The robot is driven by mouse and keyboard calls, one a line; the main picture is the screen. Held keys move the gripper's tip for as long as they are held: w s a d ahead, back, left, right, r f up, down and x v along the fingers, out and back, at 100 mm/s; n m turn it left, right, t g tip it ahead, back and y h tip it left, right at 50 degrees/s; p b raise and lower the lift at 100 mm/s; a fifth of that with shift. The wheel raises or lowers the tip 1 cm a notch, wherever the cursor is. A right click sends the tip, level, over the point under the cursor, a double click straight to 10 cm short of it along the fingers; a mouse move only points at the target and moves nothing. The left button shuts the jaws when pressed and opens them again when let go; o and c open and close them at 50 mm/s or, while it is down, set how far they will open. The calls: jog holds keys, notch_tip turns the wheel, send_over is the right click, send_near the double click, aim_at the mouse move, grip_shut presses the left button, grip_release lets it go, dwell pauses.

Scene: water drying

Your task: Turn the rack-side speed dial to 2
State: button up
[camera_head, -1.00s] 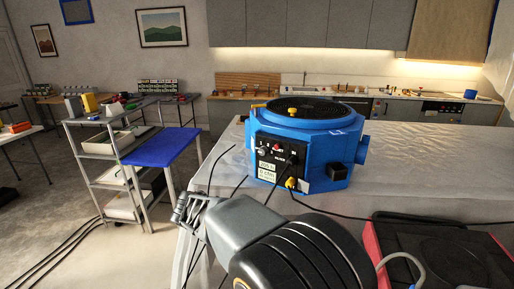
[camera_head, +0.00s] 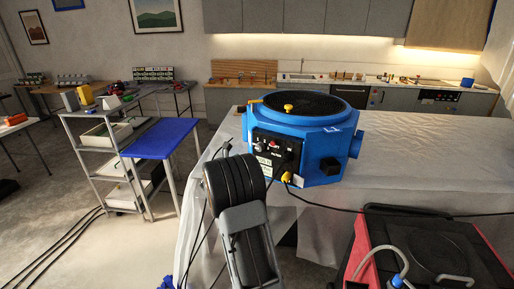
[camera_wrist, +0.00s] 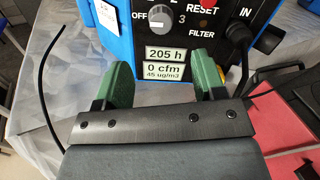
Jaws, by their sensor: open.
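The blue machine (camera_head: 322,150) stands on the covered table, with a black control panel (camera_head: 288,165) on its near left face. A white plate below reads 205 h, 0 cfm. My gripper (camera_wrist: 161,78) is open, its green fingers apart either side of the plate, below the dial and holding nothing. In the head view my arm hides the gripper.
A red RESET button (camera_wrist: 208,4) and a cable plug (camera_wrist: 240,33) lie right of the dial. A black cable hangs right of the gripper. A red-and-black case (camera_head: 430,250) lies at the right front.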

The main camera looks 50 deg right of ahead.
aim_at(258, 148)
jog(key=p+x, duration=0.2)
jog(key=x, duration=0.8)
jog(key=shift+d+p, duration=0.1)
jog(key=shift+p, duration=0.3)
jog(key=shift+c, duration=0.3)
